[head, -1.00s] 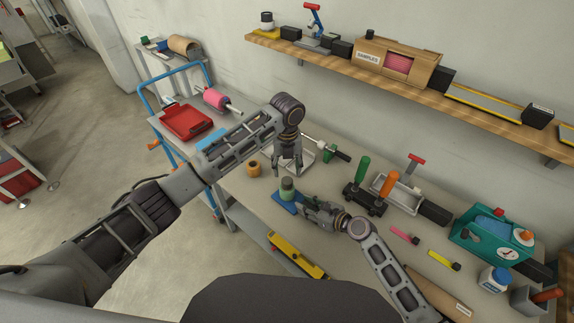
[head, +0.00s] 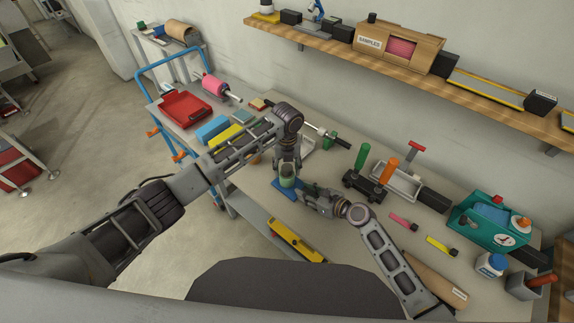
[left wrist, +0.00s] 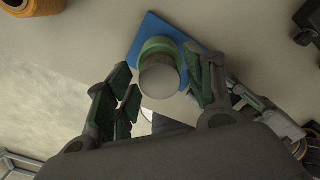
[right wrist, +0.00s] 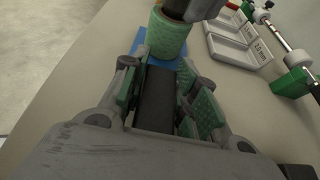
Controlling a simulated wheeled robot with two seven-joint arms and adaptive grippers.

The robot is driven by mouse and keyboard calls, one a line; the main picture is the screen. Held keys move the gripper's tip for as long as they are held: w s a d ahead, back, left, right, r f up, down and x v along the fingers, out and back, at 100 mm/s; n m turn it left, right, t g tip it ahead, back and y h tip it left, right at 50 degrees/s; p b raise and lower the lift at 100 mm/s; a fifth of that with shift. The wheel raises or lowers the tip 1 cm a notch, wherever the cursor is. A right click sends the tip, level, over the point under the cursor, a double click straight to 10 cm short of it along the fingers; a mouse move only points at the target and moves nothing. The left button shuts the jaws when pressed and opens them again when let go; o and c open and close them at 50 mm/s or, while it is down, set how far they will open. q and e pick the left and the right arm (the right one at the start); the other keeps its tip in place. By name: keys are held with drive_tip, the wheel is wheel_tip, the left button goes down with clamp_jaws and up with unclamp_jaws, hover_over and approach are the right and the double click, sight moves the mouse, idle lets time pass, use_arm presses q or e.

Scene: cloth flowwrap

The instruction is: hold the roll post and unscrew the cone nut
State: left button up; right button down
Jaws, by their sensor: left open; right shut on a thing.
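A green cylinder with a pale grey round top stands on a blue plate (head: 283,190). The green body, apparently the roll post (right wrist: 168,38), is upright; the grey top, apparently the cone nut (left wrist: 159,78), faces my left wrist camera. My left gripper (left wrist: 165,74) points down over the top, open, with one finger on each side; I cannot tell whether they touch it. My right gripper (right wrist: 158,72) lies low beside the plate, shut on a dark block (right wrist: 156,102) in front of the green cylinder. In the head view, my left gripper partly hides the cylinder.
An orange-brown spool (left wrist: 32,6) stands nearby. White labelled trays (right wrist: 236,48) and a metal rod with a green bracket (right wrist: 293,82) lie behind. A black holder with green and orange handles (head: 366,188) is to the right. A yellow level (head: 296,241) lies near the front edge.

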use_arm(q)
drive_tip(key=shift+c, duration=0.3)
drive_tip(key=c, duration=1)
drive_tip(key=shift+n, duration=0.3)
